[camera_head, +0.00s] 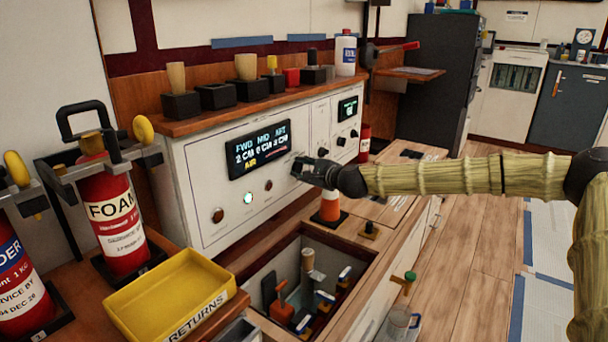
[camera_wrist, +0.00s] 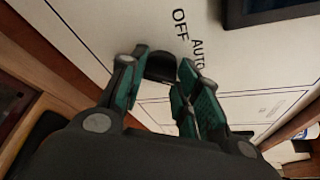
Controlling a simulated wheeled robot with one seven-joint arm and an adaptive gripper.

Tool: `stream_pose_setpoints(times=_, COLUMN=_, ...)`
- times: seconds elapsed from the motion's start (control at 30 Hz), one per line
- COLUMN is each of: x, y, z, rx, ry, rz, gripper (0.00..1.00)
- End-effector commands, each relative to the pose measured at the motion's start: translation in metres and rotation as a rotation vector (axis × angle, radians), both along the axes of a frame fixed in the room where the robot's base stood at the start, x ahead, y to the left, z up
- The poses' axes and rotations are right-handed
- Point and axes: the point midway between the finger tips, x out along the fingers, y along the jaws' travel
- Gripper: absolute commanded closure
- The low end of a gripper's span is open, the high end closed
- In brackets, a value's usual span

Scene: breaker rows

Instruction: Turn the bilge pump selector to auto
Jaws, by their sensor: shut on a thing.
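The bilge pump selector is a black knob (camera_wrist: 161,66) on the white panel, with OFF and AUTO printed beside it in the wrist view. My gripper (camera_wrist: 157,78) has its green-padded fingers on either side of the knob and is shut on it. No pointer mark shows, so I cannot tell which word the knob points to. In the head view my gripper (camera_head: 304,168) is at the white panel (camera_head: 205,185), right of and below the display (camera_head: 258,147), which reads FWD, MID, AFT and AIR. There the gripper hides the knob.
Below the panel is an open hatch (camera_head: 355,253) with fittings inside. An orange-and-white bottle (camera_head: 330,207) stands under my gripper. A yellow returns tray (camera_head: 168,298) and red extinguishers (camera_head: 112,215) are at left. More knobs (camera_head: 341,141) sit right on the panel.

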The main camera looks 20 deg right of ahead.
Motion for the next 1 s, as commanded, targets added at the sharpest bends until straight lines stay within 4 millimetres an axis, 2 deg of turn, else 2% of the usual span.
stream_pose_setpoints(times=0.03, x=-0.0004, y=0.0006, z=-0.0053, rx=-0.029, ry=-0.024, rz=0.001, gripper=0.91)
stream_pose_setpoints(times=0.5, x=-0.0011, y=0.0012, z=-0.007, rx=-0.329, ry=-0.257, rz=0.0, gripper=0.91)
stream_pose_setpoints(times=1.0, x=-0.0012, y=0.0016, z=-0.0071, rx=-0.469, ry=-0.363, rz=0.001, gripper=0.91)
